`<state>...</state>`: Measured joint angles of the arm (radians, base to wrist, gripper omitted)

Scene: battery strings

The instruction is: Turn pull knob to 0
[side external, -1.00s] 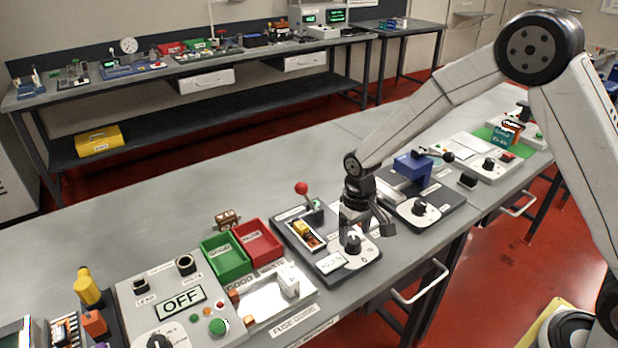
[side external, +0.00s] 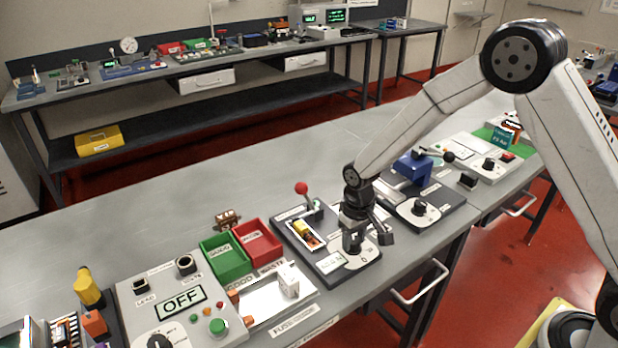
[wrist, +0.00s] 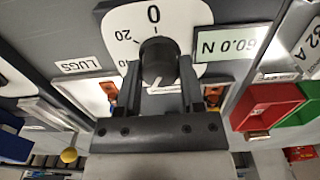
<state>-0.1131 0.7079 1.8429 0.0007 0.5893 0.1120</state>
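The pull knob (wrist: 158,62) is black and round, on a white dial plate (wrist: 112,32) marked 0 and 20. A pale pointer line shows at its lower edge, away from the 0. In the side view the knob is mostly hidden by my gripper (side external: 363,238). In the wrist view my gripper (wrist: 160,78) has one finger on each side of the knob, with narrow gaps that look clear of it. The display (wrist: 222,46) beside the dial reads 60.0 N, upside down.
A red-knobbed lever (side external: 302,188) stands behind the dial on the same panel. A red bin (side external: 259,243) and a green bin (side external: 226,262) are to the left. A blue device (side external: 412,168) on a neighbouring panel is to the right.

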